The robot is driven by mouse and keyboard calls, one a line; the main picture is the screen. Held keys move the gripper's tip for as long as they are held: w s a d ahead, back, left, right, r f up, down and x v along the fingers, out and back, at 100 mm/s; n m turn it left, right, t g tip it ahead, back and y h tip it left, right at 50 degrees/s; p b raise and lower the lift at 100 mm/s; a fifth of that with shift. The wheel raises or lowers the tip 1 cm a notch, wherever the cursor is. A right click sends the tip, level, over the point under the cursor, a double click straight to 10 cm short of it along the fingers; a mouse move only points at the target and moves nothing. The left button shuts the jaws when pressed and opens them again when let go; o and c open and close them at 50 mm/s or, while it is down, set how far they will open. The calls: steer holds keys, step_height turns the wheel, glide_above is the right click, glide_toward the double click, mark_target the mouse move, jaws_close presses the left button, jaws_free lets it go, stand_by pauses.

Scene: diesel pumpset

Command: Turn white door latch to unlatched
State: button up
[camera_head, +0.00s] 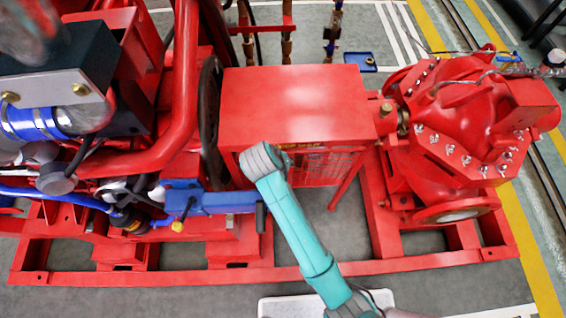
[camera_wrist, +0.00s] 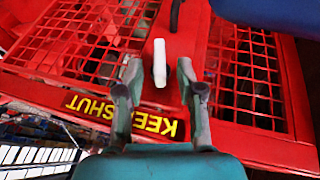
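The white door latch (camera_wrist: 160,62) is a short bar on the red mesh door (camera_wrist: 245,75) in the wrist view. Its long side runs nearly up and down in that picture. My gripper (camera_wrist: 159,72) is open, with one finger to each side of the latch's lower part. Gaps show between the latch and both fingers, and I cannot tell how far above the door the fingertips are. In the head view the latch and fingertips are hidden; my teal arm reaches to the front of the red guard box (camera_head: 297,95).
Yellow KEEP SHUT lettering (camera_wrist: 95,107) lies on the door, partly hidden by my gripper. In the head view, a red pump (camera_head: 455,120) stands right of the box, and the engine with a blue part (camera_head: 215,200) stands left. A red base frame (camera_head: 180,272) runs along the front.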

steer(key=shift+w+d+f, duration=0.1)
steer(key=shift+w+f, duration=0.05)
steer(key=shift+f, duration=0.25)
steer(key=shift+c, duration=0.2)
jaws_close()
steer(key=shift+h, duration=0.8)
steer(key=shift+o, duration=0.2)
jaws_free()
step_height(320, 180, up, 10)
